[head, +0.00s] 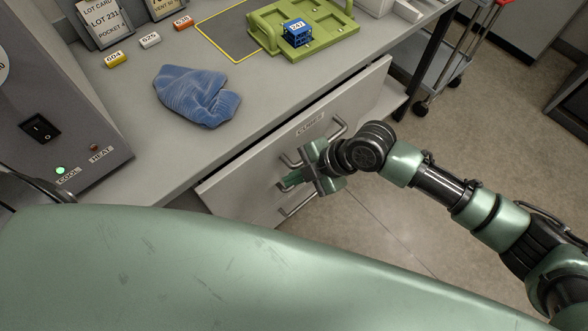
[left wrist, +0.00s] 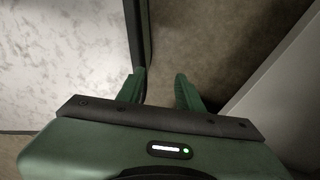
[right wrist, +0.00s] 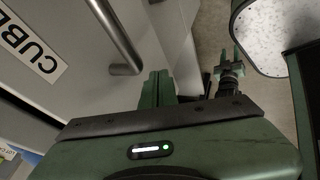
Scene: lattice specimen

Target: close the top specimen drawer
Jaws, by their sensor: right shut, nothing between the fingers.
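The top specimen drawer (head: 240,183) has a pale grey front with a "CUBES" label under the bench edge. I see no open drawer interior; whether a small gap remains is unclear. A metal handle (head: 340,126) shows beside my right gripper (head: 288,183), which is in front of the drawer fronts. In the right wrist view the shut, empty fingers (right wrist: 158,88) are beside a handle bar (right wrist: 118,38) and the label (right wrist: 28,47), not around the bar. My left gripper (left wrist: 160,88) has its fingers apart with nothing between them; it is outside the head view.
On the bench lie a crumpled blue cloth (head: 198,96), several labelled vials (head: 150,40) and a green tray (head: 325,38) holding a blue lattice cube (head: 297,33). A grey device (head: 60,90) stands at left. A wheeled cart (head: 440,75) stands beyond the bench.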

